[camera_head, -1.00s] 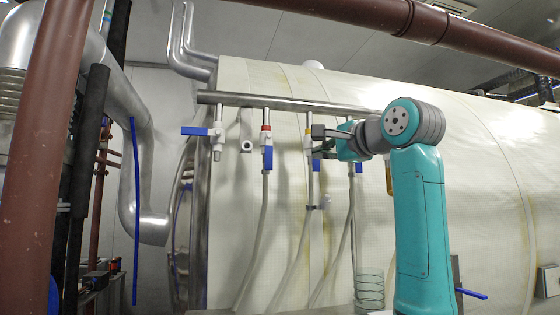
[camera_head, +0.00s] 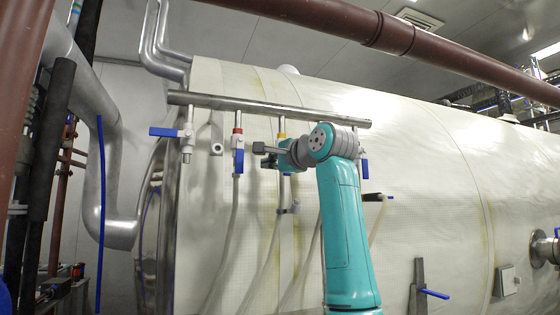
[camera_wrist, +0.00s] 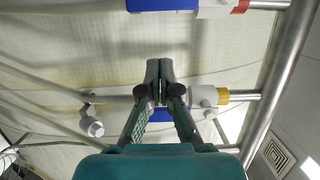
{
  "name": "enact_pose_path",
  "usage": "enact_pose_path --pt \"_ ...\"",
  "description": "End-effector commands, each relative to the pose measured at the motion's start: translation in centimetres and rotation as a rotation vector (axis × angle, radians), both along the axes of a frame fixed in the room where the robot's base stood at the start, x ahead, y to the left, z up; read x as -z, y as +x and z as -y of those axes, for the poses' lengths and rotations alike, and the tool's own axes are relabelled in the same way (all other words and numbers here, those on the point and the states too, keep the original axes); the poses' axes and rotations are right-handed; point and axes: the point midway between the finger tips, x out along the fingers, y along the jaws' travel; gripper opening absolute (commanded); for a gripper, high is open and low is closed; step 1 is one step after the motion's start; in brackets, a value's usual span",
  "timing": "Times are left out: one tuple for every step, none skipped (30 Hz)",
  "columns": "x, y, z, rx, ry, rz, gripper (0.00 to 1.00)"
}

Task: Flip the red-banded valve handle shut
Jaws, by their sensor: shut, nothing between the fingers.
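The red-banded valve (camera_head: 238,141) hangs from the horizontal pipe, second from the left. Its blue handle (camera_head: 238,160) points straight down, in line with the valve. In the wrist view the blue handle (camera_wrist: 163,4) and the red band (camera_wrist: 240,6) show at the top edge, partly cut off. My gripper (camera_head: 256,148) is just right of this valve, at about the height of the handle's top. In the wrist view my gripper (camera_wrist: 160,64) has its fingertips together with nothing between them.
A yellow-banded valve (camera_wrist: 210,96) lies behind my gripper, partly hidden. The leftmost valve's blue handle (camera_head: 165,132) points left. The supply pipe (camera_head: 205,98) runs above the valves, and pale hoses (camera_head: 227,240) hang below them along the curved tank (camera_head: 440,190).

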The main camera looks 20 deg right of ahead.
Motion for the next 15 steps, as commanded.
enact_pose_path --pt "0.0 0.3 -0.8 -0.003 0.000 -0.001 0.00" --pt "0.0 0.2 -1.3 -0.003 -0.001 0.000 0.00" --pt "0.0 0.2 -1.9 -0.004 -0.001 0.001 0.00" --pt "0.0 0.1 -2.2 -0.002 -0.001 0.001 0.00" --pt "0.0 0.1 -2.6 -0.002 -0.001 0.001 0.00" --pt "0.0 0.1 -3.0 -0.002 -0.001 0.001 0.00" --pt "0.0 0.1 -3.2 -0.002 -0.001 0.001 0.00" --pt "0.0 0.1 -3.4 -0.002 -0.001 0.001 0.00" --pt "0.0 0.1 -3.6 -0.001 -0.001 0.000 0.00" --pt "0.0 0.1 -3.7 0.000 -0.001 0.000 0.00" --pt "0.0 0.1 -3.8 0.000 -0.001 0.000 0.00" --pt "0.0 0.1 -3.9 0.001 -0.001 0.000 0.00" --pt "0.0 0.1 -4.0 0.001 -0.001 0.000 0.00" --pt "0.0 0.1 -4.0 0.001 -0.001 0.000 0.00" --pt "0.0 0.1 -4.1 0.001 -0.001 0.000 0.00"
